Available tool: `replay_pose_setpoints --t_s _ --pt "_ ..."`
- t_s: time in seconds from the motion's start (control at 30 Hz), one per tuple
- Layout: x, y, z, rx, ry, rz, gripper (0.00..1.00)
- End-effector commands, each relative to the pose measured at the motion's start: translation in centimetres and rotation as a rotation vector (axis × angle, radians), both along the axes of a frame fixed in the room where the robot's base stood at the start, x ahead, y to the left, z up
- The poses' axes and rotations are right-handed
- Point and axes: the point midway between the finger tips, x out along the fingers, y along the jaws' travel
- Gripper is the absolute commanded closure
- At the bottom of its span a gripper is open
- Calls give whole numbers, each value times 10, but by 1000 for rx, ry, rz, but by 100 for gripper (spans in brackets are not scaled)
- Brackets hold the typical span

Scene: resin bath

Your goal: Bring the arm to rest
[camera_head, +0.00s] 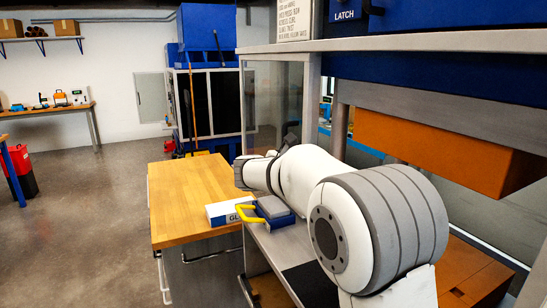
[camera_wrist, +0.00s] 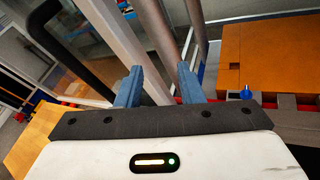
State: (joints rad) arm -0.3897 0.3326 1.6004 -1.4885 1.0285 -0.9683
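My arm (camera_head: 313,178) is white and grey and reaches from the lower right of the head view over the grey bench, with its wrist end bent near the wooden-topped table. My gripper (camera_wrist: 158,82) shows in the wrist view as two blue fingers standing apart on a dark bar. Nothing is visible between them except the background of pale and grey posts. In the head view the fingers cannot be made out clearly behind the arm.
A wooden-topped table (camera_head: 190,190) stands left of the bench. Open floor (camera_head: 85,220) lies left.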

Motion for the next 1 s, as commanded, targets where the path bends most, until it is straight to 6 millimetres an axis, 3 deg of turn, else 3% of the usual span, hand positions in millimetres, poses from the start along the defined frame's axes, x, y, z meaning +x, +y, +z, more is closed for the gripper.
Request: replay_pose_setpoints --t_s 0.03,0.1,0.3,0.47,0.6,0.8,1.0 --pt "-26 -27 -4 123 -7 -72 66" --pt "-62 -55 -18 310 -18 -182 66" --pt "-176 -103 -63 815 -92 -542 66" --pt "-263 -111 -99 1171 -183 -860 66" --pt "-326 -103 -127 1433 -272 -1137 66" --pt "-381 -84 -154 1678 -375 -1439 66" --pt "-399 -76 -163 1762 -416 -1559 66"
